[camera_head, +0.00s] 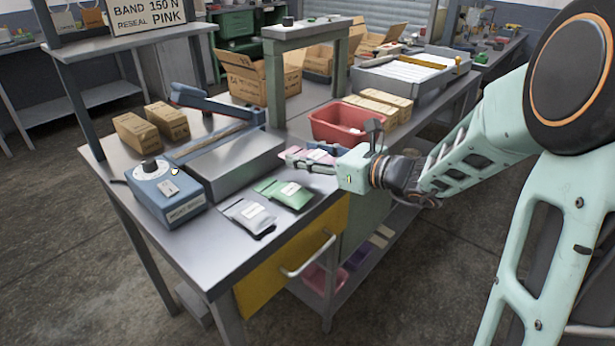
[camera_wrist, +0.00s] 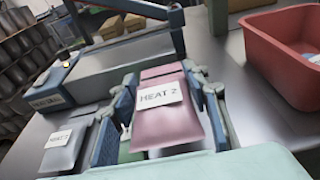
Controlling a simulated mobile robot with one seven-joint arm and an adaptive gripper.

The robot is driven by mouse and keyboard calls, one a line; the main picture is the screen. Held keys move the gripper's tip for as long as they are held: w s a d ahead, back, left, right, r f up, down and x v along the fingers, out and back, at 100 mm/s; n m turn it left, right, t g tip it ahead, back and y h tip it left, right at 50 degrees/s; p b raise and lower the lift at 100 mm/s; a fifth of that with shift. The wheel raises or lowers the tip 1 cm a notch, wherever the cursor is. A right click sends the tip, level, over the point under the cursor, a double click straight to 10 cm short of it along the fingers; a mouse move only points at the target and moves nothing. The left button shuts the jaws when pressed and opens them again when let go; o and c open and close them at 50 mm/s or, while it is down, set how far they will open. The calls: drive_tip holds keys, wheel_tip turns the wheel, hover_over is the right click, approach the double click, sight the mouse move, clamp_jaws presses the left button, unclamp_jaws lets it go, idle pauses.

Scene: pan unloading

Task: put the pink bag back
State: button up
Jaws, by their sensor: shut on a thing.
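The pink bag (camera_head: 316,153) is between the fingers of my gripper (camera_head: 312,160), by the right edge of the metal table. In the wrist view the pink bag (camera_wrist: 168,128) has a white label reading "HEAT 2". The two fingers of my gripper (camera_wrist: 163,108) are shut on its left and right sides. Whether its underside touches the table cannot be told. A green bag (camera_head: 284,193) and a grey bag (camera_head: 247,216) lie on the table in front. The grey bag (camera_wrist: 64,147) also shows at left in the wrist view.
A red bin (camera_head: 337,123) stands just behind my gripper. A blue control box (camera_head: 166,195) and a heat sealer with a grey platform (camera_head: 232,166) stand left. Cartons (camera_head: 262,82) are farther back. A sign (camera_head: 147,17) reads "BAND 150 N RESEAL PINK".

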sight(307, 176)
drive_tip(key=shift+w+a+f+b, duration=0.1)
drive_tip(key=shift+w+f+b, duration=0.25)
drive_tip(key=shift+w+f, duration=0.5)
drive_tip(key=shift+w+f+b, duration=0.2)
drive_tip(key=shift+f+b, duration=1.15)
drive_tip(key=shift+f, duration=0.55)
drive_tip(key=shift+f, duration=0.25)
drive_tip(key=o, duration=1)
drive_tip(key=shift+o, duration=0.2)
drive_tip(key=shift+r, duration=0.25)
drive_tip(key=p+v, duration=0.2)
drive_tip(key=v, duration=1)
